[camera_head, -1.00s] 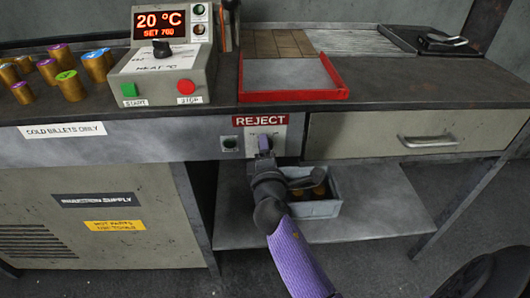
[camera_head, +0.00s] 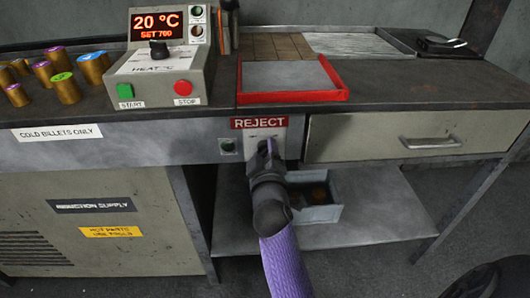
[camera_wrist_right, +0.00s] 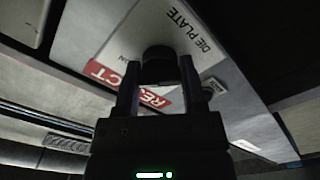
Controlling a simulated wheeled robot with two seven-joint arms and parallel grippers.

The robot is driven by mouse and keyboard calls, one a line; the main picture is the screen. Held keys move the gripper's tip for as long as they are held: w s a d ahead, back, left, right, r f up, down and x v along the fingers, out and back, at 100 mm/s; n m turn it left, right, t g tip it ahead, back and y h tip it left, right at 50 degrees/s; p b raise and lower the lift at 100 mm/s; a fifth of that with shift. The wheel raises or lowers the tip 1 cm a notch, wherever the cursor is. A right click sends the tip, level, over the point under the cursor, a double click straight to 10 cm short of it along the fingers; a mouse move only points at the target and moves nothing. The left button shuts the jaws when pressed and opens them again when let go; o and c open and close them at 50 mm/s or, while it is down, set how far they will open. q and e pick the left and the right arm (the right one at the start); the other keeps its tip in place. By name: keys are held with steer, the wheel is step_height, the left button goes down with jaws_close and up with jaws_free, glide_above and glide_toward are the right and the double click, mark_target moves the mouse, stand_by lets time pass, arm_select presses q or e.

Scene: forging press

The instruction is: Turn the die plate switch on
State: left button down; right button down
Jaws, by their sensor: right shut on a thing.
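The die plate switch has a black round knob (camera_wrist_right: 159,55) on a pale panel (camera_wrist_right: 196,52) marked DIE PLATE in the right wrist view. In the head view its panel (camera_head: 278,133) is on the bench front, under the REJECT sign, and the knob is hidden behind my gripper. My right gripper (camera_head: 267,147) reaches it from below and in front. In the right wrist view both fingers of this gripper (camera_wrist_right: 158,78) are closed on the sides of the knob. The switch's on or off position cannot be told. My left gripper is not in view.
A dark green button (camera_head: 228,146) is left of the switch. A red-rimmed tray (camera_head: 292,97) lies above on the bench. A drawer (camera_head: 400,135) is to the right. A grey bin (camera_head: 318,213) stands on the lower shelf. The heater box (camera_head: 160,75) and several billets are at left.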

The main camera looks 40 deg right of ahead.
steer(key=shift+f+m, duration=0.1)
steer(key=shift+m, duration=0.3)
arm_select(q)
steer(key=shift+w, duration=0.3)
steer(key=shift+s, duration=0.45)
arm_select(e)
steer(key=shift+m, duration=0.3)
steer(key=shift+c, duration=1)
jaws_free()
steer(key=shift+o, duration=0.2)
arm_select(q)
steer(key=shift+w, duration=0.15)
